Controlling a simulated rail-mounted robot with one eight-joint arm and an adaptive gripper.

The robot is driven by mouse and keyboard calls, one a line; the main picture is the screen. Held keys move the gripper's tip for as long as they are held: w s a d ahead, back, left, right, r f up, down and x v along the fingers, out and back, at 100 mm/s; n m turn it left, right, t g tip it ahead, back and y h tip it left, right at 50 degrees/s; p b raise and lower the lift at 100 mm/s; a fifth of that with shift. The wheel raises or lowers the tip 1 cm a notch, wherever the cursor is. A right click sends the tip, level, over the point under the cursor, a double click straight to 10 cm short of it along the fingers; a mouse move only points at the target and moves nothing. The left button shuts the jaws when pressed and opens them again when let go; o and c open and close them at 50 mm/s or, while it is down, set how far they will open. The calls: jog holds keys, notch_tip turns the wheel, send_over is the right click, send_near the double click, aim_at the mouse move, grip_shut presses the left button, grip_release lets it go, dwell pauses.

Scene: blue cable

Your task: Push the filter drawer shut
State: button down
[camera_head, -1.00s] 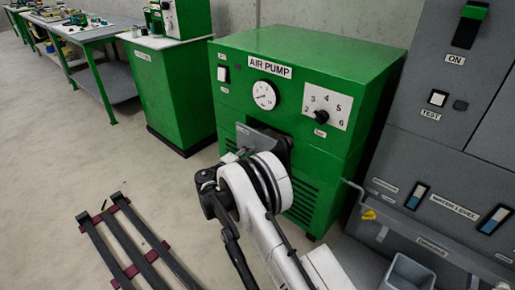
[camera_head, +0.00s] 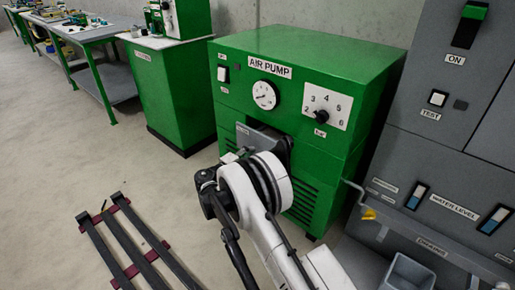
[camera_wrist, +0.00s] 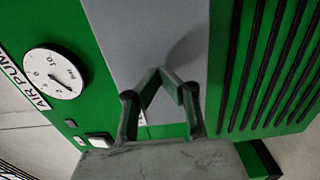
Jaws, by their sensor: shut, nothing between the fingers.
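The green air pump (camera_head: 310,60) stands in the middle of the head view. The grey filter drawer (camera_head: 262,136) is in its front, below the gauge, and is partly hidden by my arm. In the wrist view the drawer is a plain grey face (camera_wrist: 150,30) between the gauge and the black vent slots. My gripper (camera_wrist: 162,72) is shut and empty, its fingertips meeting in front of the grey face. A soft shadow lies on the face beside the tips. I cannot tell whether the tips touch it. How far the drawer sticks out is hard to tell.
A pressure gauge (camera_head: 265,95) and a dial knob (camera_head: 320,116) are on the pump's front. A grey cabinet (camera_head: 440,150) with a crank (camera_head: 362,200) stands to the right. A dark slatted frame (camera_head: 130,240) lies on the floor at lower left. Open floor lies between.

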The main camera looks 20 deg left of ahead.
jog(key=shift+x, duration=4)
jog(key=shift+v, duration=3.55)
